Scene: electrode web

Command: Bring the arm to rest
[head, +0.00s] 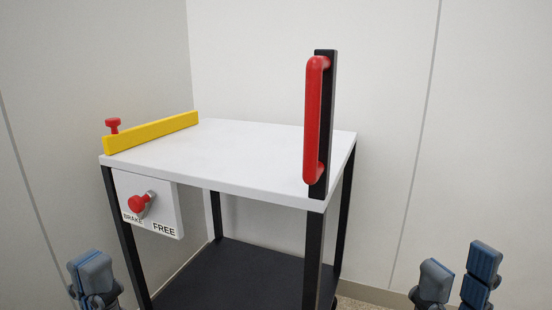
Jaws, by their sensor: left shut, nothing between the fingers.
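My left gripper (92,274) is at the lower left edge of the head view, below and left of the cart. It is shut and empty. My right gripper (457,281) is at the lower right. Its two blue-grey fingers stand apart with nothing between them. Both grippers are apart from the cart. The white-topped cart (240,150) has a black frame. Its front plate (166,188) carries a lever with a red knob (137,204), which lies by the word BRAKE, left of FREE. My arms are mostly out of view.
A red handle (314,120) stands on a black upright at the cart's right corner. A yellow bar (152,132) lies along the left edge, with a red knob (112,125) behind it. The cart's top is otherwise bare. Walls (390,120) close in behind and left.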

